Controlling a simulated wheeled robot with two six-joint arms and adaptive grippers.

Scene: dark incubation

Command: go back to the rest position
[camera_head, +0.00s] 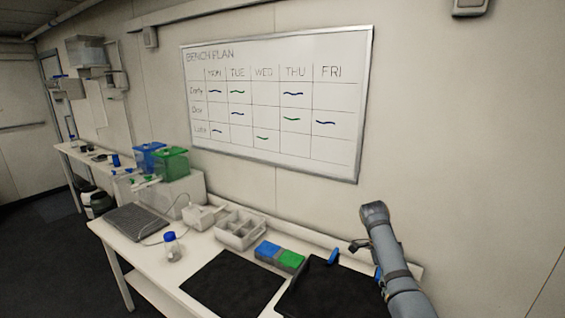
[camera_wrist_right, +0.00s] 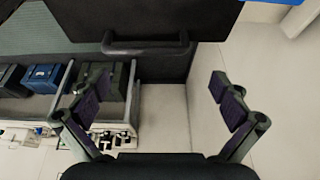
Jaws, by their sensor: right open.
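My right arm (camera_head: 388,255) comes in from the lower right of the head view and stands over the right end of the white bench (camera_head: 190,290). In the right wrist view my right gripper (camera_wrist_right: 155,95) is open, its two fingers wide apart with nothing between them. A dark panel with a black handle (camera_wrist_right: 150,47) lies beyond the fingers; I cannot tell how far away it is. My left gripper is not in view.
Blue and green bins stand farther left. A whiteboard (camera_head: 275,105) hangs behind.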

